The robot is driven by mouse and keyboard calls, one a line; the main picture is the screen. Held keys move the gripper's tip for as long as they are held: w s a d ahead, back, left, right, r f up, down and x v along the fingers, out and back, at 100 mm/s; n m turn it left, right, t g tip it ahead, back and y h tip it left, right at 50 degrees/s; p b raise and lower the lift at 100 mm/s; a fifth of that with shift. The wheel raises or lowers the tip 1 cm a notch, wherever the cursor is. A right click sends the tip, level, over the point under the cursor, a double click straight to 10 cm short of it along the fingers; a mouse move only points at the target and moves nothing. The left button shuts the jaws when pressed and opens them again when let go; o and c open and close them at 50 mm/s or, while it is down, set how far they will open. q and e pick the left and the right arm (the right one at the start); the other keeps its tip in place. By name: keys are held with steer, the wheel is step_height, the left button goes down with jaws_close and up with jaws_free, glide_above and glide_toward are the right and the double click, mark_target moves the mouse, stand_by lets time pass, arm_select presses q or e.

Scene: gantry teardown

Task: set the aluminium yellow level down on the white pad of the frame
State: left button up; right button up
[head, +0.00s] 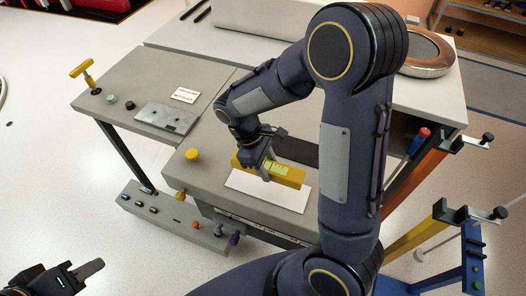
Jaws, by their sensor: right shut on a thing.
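The yellow level (290,175) with its pale green window is in the middle of the head view. My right gripper (266,172) comes down on it from above and is shut on it near its middle. The white pad (265,193) lies on the grey frame, and the level spans its back part. I cannot tell whether the level touches the pad or hangs just above it. My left gripper (84,270) is at the bottom left corner, partly cut off, over the floor and far from the level. Its opening is not clear.
A yellow knob (193,155) stands left of the level. A grey metal plate (167,117) and a yellow T-handle (85,75) are on the left bench. A round copper-rimmed dish (427,54) is at the back right. Coloured clamped bars (430,225) stand at the right.

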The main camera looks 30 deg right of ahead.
mark_target(268, 186)
steer(key=shift+s+a+f, duration=0.1)
steer(key=shift+s+f, duration=0.25)
steer(key=shift+s, duration=0.1)
step_height(268, 186, down, 4)
steer(key=b, duration=0.4)
steer(key=shift+f, duration=0.4)
steer(key=shift+f+b, duration=0.35)
steer(key=shift+b, duration=0.1)
stand_by(0.6)
steer(key=o, duration=1.4)
steer(key=v, duration=0.8)
steer(key=shift+p, duration=0.3)
